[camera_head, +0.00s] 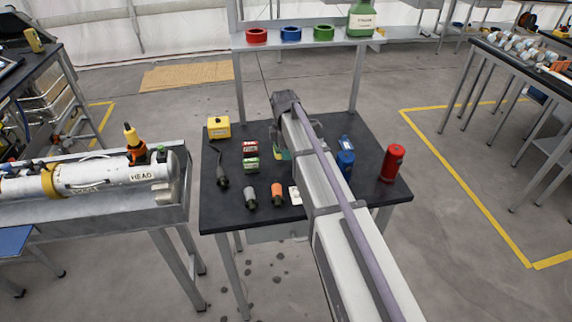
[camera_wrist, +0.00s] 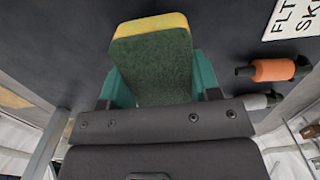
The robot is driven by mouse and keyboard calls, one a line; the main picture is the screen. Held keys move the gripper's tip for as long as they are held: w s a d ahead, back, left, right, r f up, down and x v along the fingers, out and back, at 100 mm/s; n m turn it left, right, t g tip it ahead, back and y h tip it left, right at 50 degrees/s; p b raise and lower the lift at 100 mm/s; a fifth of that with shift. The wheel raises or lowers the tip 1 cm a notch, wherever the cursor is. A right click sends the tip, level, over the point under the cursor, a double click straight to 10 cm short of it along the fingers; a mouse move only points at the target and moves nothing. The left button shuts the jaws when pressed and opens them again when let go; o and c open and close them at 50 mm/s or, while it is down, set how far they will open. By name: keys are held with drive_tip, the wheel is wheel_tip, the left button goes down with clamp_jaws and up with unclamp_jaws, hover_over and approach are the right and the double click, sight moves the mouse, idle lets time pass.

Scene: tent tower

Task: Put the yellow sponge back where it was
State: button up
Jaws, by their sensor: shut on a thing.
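The yellow sponge (camera_wrist: 152,68) is between the teal fingers of my gripper (camera_wrist: 160,85) in the wrist view. Its dark green scouring face is toward the camera and a yellow edge shows at its far end. My gripper is shut on it. In the head view my gripper (camera_head: 281,154) is over the black-topped table (camera_head: 320,212), mostly hidden by my arm. I cannot tell whether the sponge touches the tabletop.
Right are a blue bottle (camera_head: 346,160) and a red canister (camera_head: 392,163). A shelf (camera_head: 300,41) stands behind.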

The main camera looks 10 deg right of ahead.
wheel_tip(320, 180, down, 4)
drive_tip(key=b, duration=0.3)
drive_tip(key=shift+b, duration=0.4)
drive_tip(key=shift+r, duration=0.35)
drive_tip(key=shift+f, duration=0.3)
drive_tip(key=o, duration=1)
drive_tip(key=shift+r, duration=0.1)
drive_tip(key=shift+o, duration=0.2)
